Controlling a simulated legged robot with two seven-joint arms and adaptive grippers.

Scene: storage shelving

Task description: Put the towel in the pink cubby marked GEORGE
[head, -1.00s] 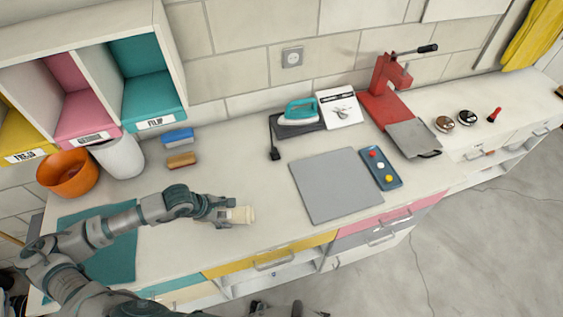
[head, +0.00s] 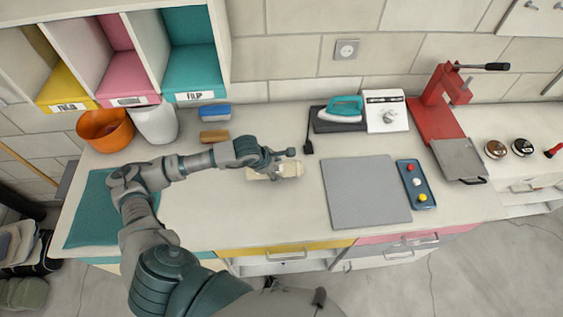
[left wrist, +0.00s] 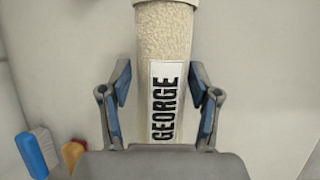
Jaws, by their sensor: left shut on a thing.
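The towel (head: 291,169) is a cream roll over the counter. In the left wrist view the towel (left wrist: 164,50) carries a white label reading GEORGE. My left gripper (head: 275,170) is shut on the towel, with one finger on each side of it in the left wrist view (left wrist: 160,105). I cannot tell whether the towel touches the counter. The pink cubby (head: 128,72) is at the upper left, between the yellow and teal cubbies; its label is too small to read now. My right gripper is not in view.
An orange bucket (head: 105,131) and white bin (head: 156,124) stand below the cubbies. Blue (head: 214,117) and tan (head: 214,136) brushes lie beside them. An iron (head: 342,109), grey mat (head: 365,192) and button panel (head: 416,183) are to the right.

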